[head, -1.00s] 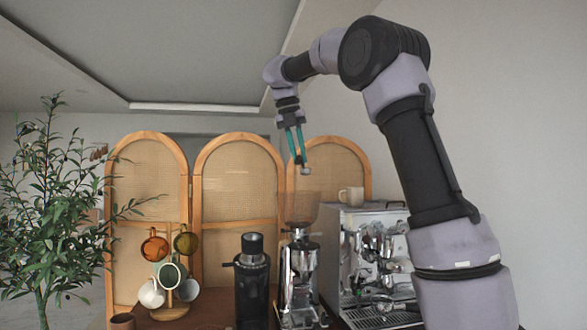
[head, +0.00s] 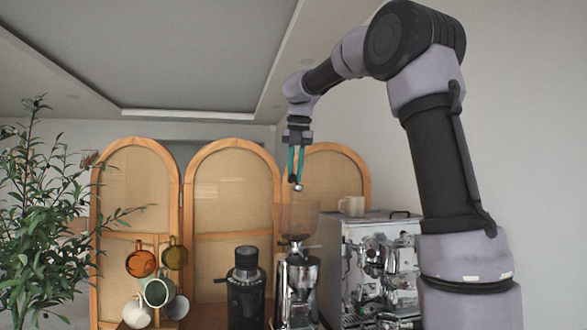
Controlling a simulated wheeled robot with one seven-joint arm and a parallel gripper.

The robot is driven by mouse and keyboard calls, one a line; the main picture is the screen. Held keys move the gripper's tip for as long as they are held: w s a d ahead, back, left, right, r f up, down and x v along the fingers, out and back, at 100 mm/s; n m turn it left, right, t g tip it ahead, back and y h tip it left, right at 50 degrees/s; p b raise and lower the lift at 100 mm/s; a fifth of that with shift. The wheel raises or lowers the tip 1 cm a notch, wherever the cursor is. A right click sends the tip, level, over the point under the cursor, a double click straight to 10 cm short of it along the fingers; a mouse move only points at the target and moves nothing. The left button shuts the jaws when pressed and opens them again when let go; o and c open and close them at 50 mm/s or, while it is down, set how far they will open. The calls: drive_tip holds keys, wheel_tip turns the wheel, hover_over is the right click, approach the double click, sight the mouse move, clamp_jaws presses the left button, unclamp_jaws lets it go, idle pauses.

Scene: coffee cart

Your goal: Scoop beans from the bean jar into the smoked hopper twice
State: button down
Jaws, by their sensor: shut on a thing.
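My gripper (head: 296,178) hangs with its teal fingers pointing down, shut on a small scoop. Only a small silvery part of the scoop (head: 298,188) shows at the fingertips; whether it holds beans cannot be told. The smoked hopper (head: 298,219) is a brownish see-through funnel on top of a chrome grinder (head: 299,285). The scoop is just above the hopper's rim in the picture; its exact depth over the opening is unclear. I cannot make out the bean jar in this view.
An espresso machine (head: 350,262) with a beige mug (head: 351,205) on top stands to the right of the hopper. A black grinder (head: 246,292) and a mug tree with several cups stand to the left. Rattan screens (head: 232,205) stand behind.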

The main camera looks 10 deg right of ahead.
drive_tip(key=shift+s+d+f+m+t+y, duration=0.35)
drive_tip(key=shift+f+m+t+y, duration=0.3)
drive_tip(key=shift+m+t+y, duration=0.95)
drive_tip(key=shift+s+d+f+m+t+y, duration=0.15)
drive_tip(key=shift+d+f+m+t+y, duration=0.4)
drive_tip(key=shift+t+y, duration=1.8)
drive_tip(key=shift+s+d+f+m+t+y, duration=0.25)
drive_tip(key=shift+f+m+t+y, duration=0.45)
drive_tip(key=shift+m+t+y, duration=1.25)
drive_tip(key=shift+n+g+y, duration=0.4)
drive_tip(key=shift+n+y, duration=0.1)
